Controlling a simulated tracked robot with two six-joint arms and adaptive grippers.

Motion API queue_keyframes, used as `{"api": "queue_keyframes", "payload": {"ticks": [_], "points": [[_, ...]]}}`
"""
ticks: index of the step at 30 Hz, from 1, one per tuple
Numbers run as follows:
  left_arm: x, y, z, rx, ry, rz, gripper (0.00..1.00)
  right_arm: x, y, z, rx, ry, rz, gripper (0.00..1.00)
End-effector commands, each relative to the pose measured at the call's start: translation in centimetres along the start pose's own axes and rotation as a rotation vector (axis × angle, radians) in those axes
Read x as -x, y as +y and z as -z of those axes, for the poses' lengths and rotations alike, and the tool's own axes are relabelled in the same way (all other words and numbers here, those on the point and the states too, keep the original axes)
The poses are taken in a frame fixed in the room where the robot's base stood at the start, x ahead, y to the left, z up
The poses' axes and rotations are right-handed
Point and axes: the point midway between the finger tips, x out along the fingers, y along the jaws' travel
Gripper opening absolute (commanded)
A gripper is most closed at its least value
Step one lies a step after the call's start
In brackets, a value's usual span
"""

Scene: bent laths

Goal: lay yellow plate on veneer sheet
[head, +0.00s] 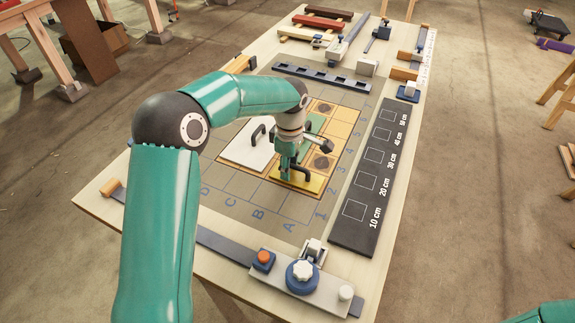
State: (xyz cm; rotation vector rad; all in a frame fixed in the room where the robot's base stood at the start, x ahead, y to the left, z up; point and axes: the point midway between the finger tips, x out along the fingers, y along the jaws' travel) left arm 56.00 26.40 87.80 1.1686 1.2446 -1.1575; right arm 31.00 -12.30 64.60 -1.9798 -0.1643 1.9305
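The yellow plate (313,186) has a dark handle and lies, or hovers just above, the front end of the veneer sheet; I cannot tell which. The veneer sheet (341,130) is light tan with dark round knots and lies on the gridded mat. My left gripper (285,174) points down at the yellow plate's handle. Its fingers and the handle overlap in the picture, so its grip is unclear. A white plate (240,152) with a black handle lies left of it. A green plate (315,124) is partly hidden behind my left wrist. My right gripper is out of view.
A black board with squares and cm marks (369,180) lies to the right. A dark slotted rail (322,77) lies behind the mat (243,187). A clamp with a blue knob (302,274) sits at the table's front edge. Blocks and clamps fill the far end.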

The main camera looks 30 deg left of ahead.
Motion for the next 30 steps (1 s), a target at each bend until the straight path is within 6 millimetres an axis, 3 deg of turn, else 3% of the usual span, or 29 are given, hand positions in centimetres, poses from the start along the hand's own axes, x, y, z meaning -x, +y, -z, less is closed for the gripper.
{"api": "queue_keyframes", "payload": {"ticks": [11, 30], "points": [[0.7, 0.1, 0.0, 0.0, 0.0, -0.003, 0.38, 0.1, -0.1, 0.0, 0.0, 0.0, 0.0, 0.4], [11.4, 0.0, 0.0, 0.001, 0.0, -0.002, 0.38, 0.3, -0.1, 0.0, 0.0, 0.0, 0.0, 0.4]]}}
